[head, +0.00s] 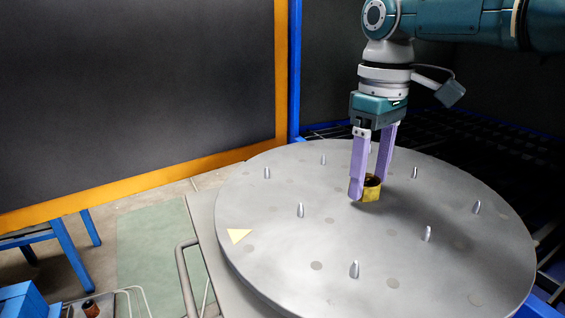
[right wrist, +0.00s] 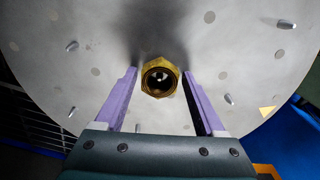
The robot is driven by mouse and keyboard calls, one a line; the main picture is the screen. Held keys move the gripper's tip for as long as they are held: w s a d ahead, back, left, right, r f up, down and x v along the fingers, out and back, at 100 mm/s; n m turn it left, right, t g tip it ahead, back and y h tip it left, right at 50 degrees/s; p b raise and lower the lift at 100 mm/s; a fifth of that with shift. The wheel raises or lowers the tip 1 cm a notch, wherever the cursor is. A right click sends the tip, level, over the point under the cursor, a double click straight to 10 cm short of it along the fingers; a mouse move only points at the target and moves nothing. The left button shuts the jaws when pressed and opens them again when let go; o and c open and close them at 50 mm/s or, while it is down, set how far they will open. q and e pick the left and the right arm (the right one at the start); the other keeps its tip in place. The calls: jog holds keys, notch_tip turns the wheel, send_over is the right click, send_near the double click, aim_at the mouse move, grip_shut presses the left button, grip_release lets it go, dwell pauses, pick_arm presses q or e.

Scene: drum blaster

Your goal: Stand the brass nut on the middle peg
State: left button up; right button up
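The brass nut (head: 371,193) sits at the middle of the round grey plate (head: 260,262), with its dark hole facing up. It seems to rest on the plate around the middle peg. In the right wrist view the nut (right wrist: 147,80) shows from above, with small bright glints in its hole; the peg itself is not clearly seen there. My right gripper (head: 370,184) points down with its purple fingers either side of the nut. The right wrist view shows a gap between each finger and the nut, so it is open. My left gripper is not in view.
Several metal pegs, such as one at the front (head: 354,269) and one at the left (head: 300,210), stand up around the plate. A pale yellow triangle (head: 238,235) marks its left side. A brown cylinder (head: 91,309) is at the bottom left, off the plate.

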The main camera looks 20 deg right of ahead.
jog(key=shift+o, duration=1)
jog(key=shift+r, duration=0.25)
notch_tip(320, 180, up, 12)
jog(key=p, duration=0.2)
jog(key=shift+f, duration=0.1)
dwell(0.4)
